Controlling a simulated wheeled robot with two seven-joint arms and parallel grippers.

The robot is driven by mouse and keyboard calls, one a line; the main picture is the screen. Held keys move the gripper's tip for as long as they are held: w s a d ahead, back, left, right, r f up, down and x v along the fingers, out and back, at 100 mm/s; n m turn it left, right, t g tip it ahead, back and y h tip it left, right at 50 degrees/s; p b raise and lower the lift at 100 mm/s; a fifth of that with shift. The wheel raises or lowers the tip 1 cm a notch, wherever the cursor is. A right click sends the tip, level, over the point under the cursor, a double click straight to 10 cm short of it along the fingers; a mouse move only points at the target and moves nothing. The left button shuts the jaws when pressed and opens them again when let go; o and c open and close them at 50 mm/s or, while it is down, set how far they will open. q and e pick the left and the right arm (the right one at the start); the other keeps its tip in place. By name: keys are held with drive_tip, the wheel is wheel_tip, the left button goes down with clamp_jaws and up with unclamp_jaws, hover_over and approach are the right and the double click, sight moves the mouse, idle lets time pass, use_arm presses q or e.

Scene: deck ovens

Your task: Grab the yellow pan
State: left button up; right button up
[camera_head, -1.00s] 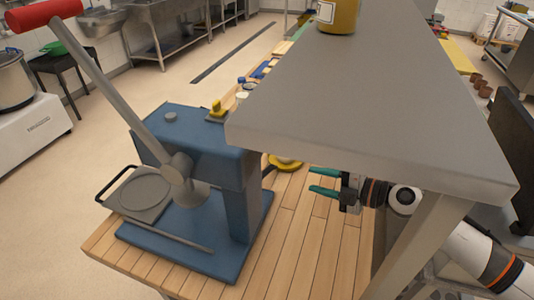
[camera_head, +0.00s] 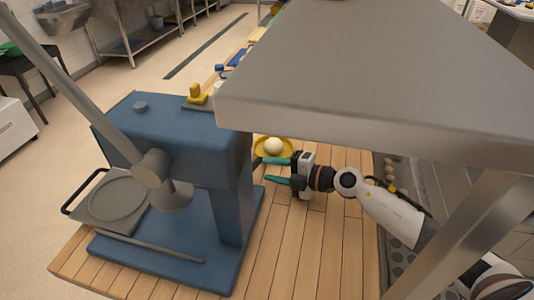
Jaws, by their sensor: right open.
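A yellow pan (camera_head: 261,152) lies on the wooden table under the grey shelf, with a round cream-coloured ball (camera_head: 274,146) in it. The blue press hides its left side and the shelf edge is close above it. My right gripper (camera_head: 269,171) has teal fingers. It is open and empty, pointing left, just on the near side of the pan; I cannot tell whether a finger touches the pan. My left gripper is not in view.
A blue press (camera_head: 175,140) with a long grey lever stands left of my right gripper. The grey shelf (camera_head: 370,75) hangs over the pan and arm. A metal post (camera_head: 455,235) stands at right. Bare wooden table (camera_head: 280,250) lies in front.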

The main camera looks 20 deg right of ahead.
sight(257, 166)
drive_tip(key=x, duration=0.3)
drive_tip(key=p+x, duration=0.1)
drive_tip(key=x, duration=0.1)
drive_tip(key=shift+a+r, duration=0.2)
drive_tip(key=shift+r, duration=0.1)
drive_tip(key=shift+w+a+f, duration=0.15)
drive_tip(key=shift+w+a, duration=0.1)
drive_tip(key=shift+d, duration=0.1)
drive_tip(key=shift+c, duration=0.2)
clamp_jaws()
